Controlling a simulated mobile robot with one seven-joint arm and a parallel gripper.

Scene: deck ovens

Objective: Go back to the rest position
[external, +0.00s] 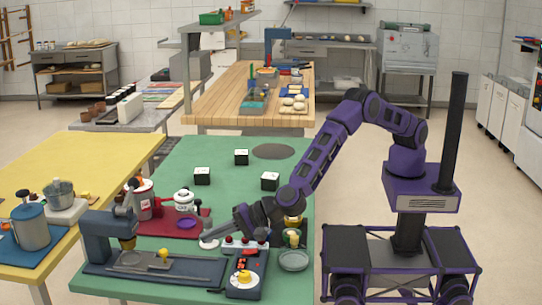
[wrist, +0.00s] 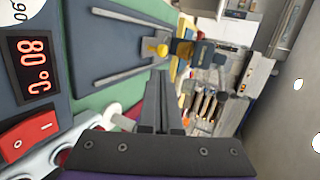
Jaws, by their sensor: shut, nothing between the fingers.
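My gripper (external: 212,236) is low over the front of the green table (external: 222,160), with my purple arm reaching in from the right. Its two fingers show together in the wrist view (wrist: 160,95), shut and empty. A small white round object is right by the fingertips in the external view; I cannot tell if they touch. A dark blue device with red and yellow parts (external: 246,272) stands just in front of the gripper. The wrist view shows a red 80 °C display (wrist: 35,65) and a red switch (wrist: 30,132) at the left.
A dark press-like machine (external: 98,238) with a long base stands left of the gripper. A red mat (external: 165,226) with a canister lies behind. Several white boxes (external: 241,157) stand farther back. The table's middle is mostly clear.

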